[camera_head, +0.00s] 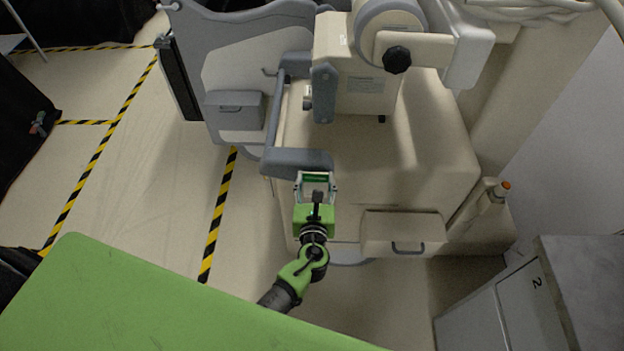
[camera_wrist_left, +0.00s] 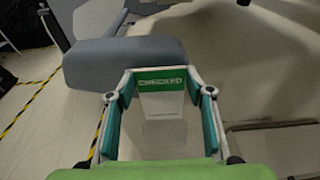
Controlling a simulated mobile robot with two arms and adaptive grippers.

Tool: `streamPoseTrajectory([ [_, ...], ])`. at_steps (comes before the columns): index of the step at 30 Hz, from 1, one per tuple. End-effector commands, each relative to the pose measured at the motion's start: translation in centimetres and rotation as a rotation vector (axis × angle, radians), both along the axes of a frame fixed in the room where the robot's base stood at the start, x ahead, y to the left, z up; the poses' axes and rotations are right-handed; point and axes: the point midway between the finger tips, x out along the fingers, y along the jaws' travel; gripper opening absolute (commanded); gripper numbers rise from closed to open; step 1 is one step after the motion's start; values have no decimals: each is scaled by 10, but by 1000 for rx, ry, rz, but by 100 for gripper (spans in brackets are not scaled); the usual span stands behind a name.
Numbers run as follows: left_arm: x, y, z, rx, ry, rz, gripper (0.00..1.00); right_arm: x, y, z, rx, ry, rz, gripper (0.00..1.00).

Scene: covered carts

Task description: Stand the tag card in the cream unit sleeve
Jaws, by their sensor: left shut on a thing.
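The tag card (camera_wrist_left: 162,80) has a green band reading "CHECKED" and a white part below it. My left gripper (camera_head: 316,183) is shut on the card, which sits between its two fingertips; this gripper also shows in the left wrist view (camera_wrist_left: 160,88). A pale, see-through patch (camera_wrist_left: 165,136) shows below the card's white part; I cannot tell whether it belongs to the card or to a sleeve. The cream unit (camera_head: 425,165) lies beyond and around the gripper. I cannot make out its sleeve clearly. My right gripper is not in view.
A grey padded part (camera_head: 297,162) of the unit is right by the fingertips. A cream drawer box (camera_head: 402,230) with a dark handle is to the right. A grey cabinet (camera_head: 520,300) stands at lower right. Open floor (camera_head: 150,180) with striped tape is on the left.

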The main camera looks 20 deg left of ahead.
Motion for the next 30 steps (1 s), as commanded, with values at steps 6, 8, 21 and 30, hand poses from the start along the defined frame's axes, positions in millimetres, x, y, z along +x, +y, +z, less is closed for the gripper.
streamPoseTrajectory([
  [6,0,0,-18,-2,-1,0,30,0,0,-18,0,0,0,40],
  [8,0,0,-23,-2,-1,0,30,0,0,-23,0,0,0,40],
  [21,0,0,-57,-2,-1,0,30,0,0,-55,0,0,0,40],
  [30,0,0,-67,-2,-1,0,30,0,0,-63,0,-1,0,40],
])
